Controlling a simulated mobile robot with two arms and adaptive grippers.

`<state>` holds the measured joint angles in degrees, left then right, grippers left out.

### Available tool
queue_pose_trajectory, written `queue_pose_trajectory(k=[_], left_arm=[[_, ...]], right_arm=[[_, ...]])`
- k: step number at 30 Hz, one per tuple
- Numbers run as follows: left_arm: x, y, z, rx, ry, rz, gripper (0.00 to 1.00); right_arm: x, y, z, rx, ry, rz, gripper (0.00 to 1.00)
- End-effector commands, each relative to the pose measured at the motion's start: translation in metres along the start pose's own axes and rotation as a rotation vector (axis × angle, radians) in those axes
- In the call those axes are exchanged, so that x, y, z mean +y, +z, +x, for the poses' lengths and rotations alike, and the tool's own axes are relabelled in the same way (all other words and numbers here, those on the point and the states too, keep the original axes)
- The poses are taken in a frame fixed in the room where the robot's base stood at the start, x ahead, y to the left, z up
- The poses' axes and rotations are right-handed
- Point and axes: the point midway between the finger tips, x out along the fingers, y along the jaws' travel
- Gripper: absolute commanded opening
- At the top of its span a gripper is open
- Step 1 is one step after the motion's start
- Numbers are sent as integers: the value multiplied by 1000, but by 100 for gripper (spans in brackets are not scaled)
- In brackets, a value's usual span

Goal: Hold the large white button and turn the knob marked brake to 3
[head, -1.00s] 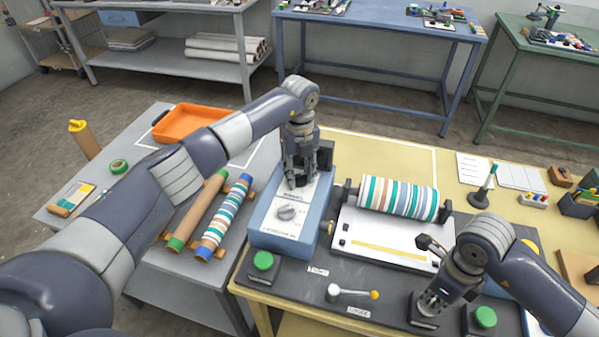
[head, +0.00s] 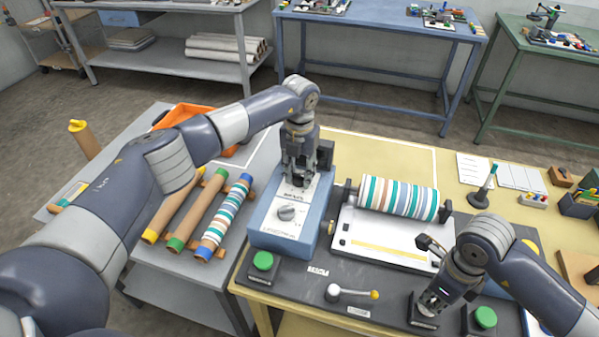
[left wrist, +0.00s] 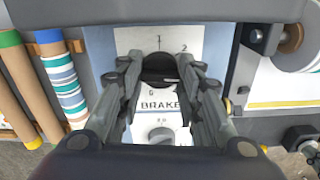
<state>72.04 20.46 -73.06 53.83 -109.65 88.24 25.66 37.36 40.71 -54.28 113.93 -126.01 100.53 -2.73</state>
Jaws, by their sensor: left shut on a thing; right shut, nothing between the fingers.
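The brake knob (left wrist: 160,68) is a dark round knob on a white panel (left wrist: 205,45) with the word BRAKE and the figures 1 and 2 visible. My left gripper (head: 298,180) is shut on it, one finger on each side, as the left wrist view also shows (left wrist: 160,85). The fingers hide part of the scale, and I cannot tell which figure the knob points to. My right gripper (head: 432,302) is shut and empty, pointing down at a dark square housing (head: 424,321) at the front. I cannot make out the large white button; the gripper may cover it.
A second, grey knob (head: 287,212) sits nearer on the blue box (head: 262,240). Green buttons stand left (head: 263,260) and right (head: 485,317). A striped roller (head: 398,197) is to the right; rolls (head: 222,220) lie left.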

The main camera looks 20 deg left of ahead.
Motion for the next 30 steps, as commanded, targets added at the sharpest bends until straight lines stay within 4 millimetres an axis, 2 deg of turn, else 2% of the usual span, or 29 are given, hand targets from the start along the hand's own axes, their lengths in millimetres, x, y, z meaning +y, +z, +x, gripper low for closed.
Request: queue_pose_trajectory(k=[1,21,22,24,30], left_arm=[[2,-1,2,3,4,18,9],[2,-1,2,5,2,78,9],[2,-1,2,5,2,78,38],[1,-1,2,4,2,78,54],[1,-1,1,2,1,78,54]], right_arm=[[3,-3,5,10,8,0,0],[2,-3,5,10,8,0,0],[2,-3,5,11,8,0,0],[2,-3,5,11,8,0,0],[3,-3,5,10,8,0,0]])
